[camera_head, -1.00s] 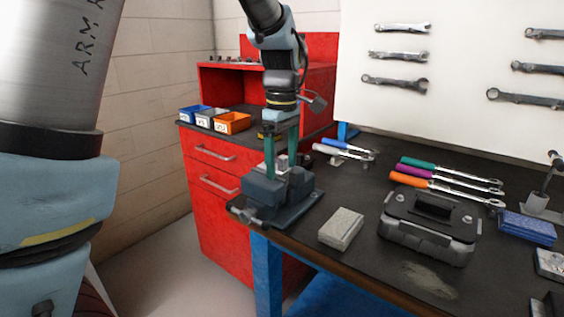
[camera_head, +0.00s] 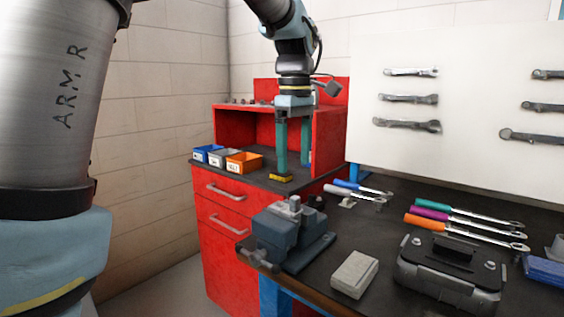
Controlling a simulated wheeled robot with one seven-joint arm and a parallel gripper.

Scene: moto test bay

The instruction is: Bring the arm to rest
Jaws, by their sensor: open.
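My arm reaches in from the top of the head camera view and ends in my gripper (camera_head: 293,171), which points down. Its two long green fingers are apart with nothing visible between them. The gripper hangs above and behind the grey vise (camera_head: 288,238), in front of the red cabinet's open bay. A small yellow item (camera_head: 281,178) on the cabinet top shows near the left fingertip; I cannot tell its distance from the finger. The vise is bolted at the left corner of the workbench, with a small light grey metal piece (camera_head: 291,207) at its jaws.
The red tool cabinet (camera_head: 222,262) holds blue, grey and orange bins (camera_head: 244,162) on its top. The dark workbench (camera_head: 387,212) carries a grey block (camera_head: 354,274), a black case (camera_head: 449,276) and torque wrenches with coloured handles (camera_head: 465,230). Spanners (camera_head: 408,125) hang on the white board.

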